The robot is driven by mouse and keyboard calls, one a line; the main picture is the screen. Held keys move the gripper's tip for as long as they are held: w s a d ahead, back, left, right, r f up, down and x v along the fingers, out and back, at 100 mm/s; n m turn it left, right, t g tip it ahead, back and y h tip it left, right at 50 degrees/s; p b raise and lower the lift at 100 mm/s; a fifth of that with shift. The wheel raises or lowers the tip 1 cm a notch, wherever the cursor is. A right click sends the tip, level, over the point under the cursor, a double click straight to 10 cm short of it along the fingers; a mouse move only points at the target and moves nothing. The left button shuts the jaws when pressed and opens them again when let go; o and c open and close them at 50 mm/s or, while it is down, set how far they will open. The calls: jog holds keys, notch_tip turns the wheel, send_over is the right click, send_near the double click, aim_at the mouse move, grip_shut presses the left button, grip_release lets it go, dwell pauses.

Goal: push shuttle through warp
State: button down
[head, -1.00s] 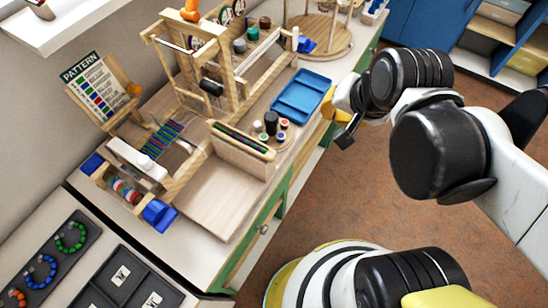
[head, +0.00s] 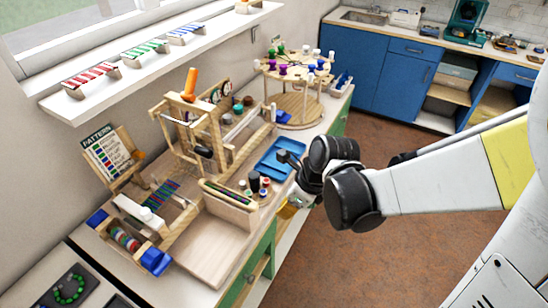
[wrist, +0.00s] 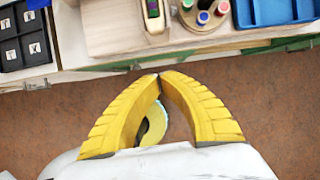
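The wooden loom (head: 187,165) stands on the bench, with a band of coloured warp threads (head: 163,192) at its front left. A long wooden piece with a dark, multicoloured slot, which looks like the shuttle (head: 229,194), lies at the edge of a wooden tray; its end shows in the wrist view (wrist: 153,14). My gripper (head: 288,211) is beyond the bench's front edge, right of the shuttle and apart from it. In the wrist view my yellow fingers (wrist: 160,76) meet at their tips over the floor, with nothing between them.
A blue tray (head: 270,168) and a round stand with small spools (head: 252,182) sit beside the shuttle. A pattern board (head: 108,155) stands at the left. A round peg rack (head: 298,75) is behind. The floor before the bench is clear.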

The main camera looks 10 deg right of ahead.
jog(key=w+a+f+b, duration=0.2)
jog(key=w+a+f, duration=0.1)
jog(key=a+f, duration=0.1)
jog(key=shift+w+a+f, duration=0.2)
jog(key=shift+a+f, duration=0.15)
jog(key=shift+a, duration=0.05)
